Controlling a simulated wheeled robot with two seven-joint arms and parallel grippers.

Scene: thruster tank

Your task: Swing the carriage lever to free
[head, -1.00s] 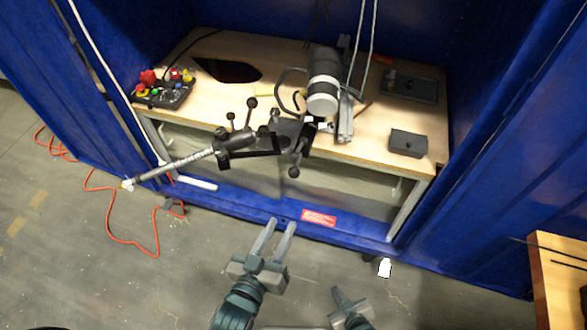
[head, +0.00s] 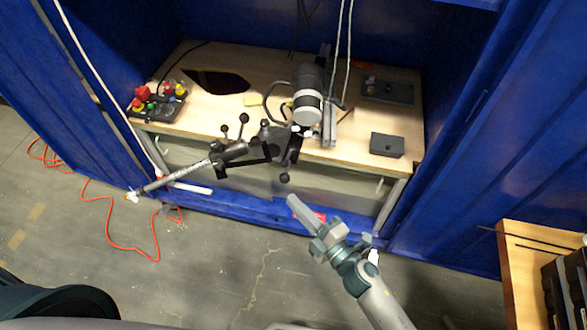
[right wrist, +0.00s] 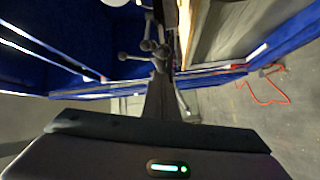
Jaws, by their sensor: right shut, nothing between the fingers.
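The black carriage assembly (head: 283,140) stands at the front edge of the wooden bench, below a dark cylinder with a white band (head: 308,92). It has several ball-ended levers. One lever knob (head: 285,178) hangs down past the bench's front edge; others (head: 243,118) stand up on the left. I cannot tell which is the carriage lever. My right gripper (head: 292,199) is shut and empty, its tip just below the hanging knob and seemingly apart from it. In the right wrist view, ball knobs (right wrist: 122,56) show beyond the shut fingers (right wrist: 160,85). My left gripper is out of view.
A ribbed rod (head: 180,175) sticks out to the left from the carriage. A control box with coloured buttons (head: 158,101) sits at the bench's left, a grey box (head: 387,145) at the right. Blue walls (head: 445,130) flank the bench. An orange cable (head: 107,225) lies on the floor.

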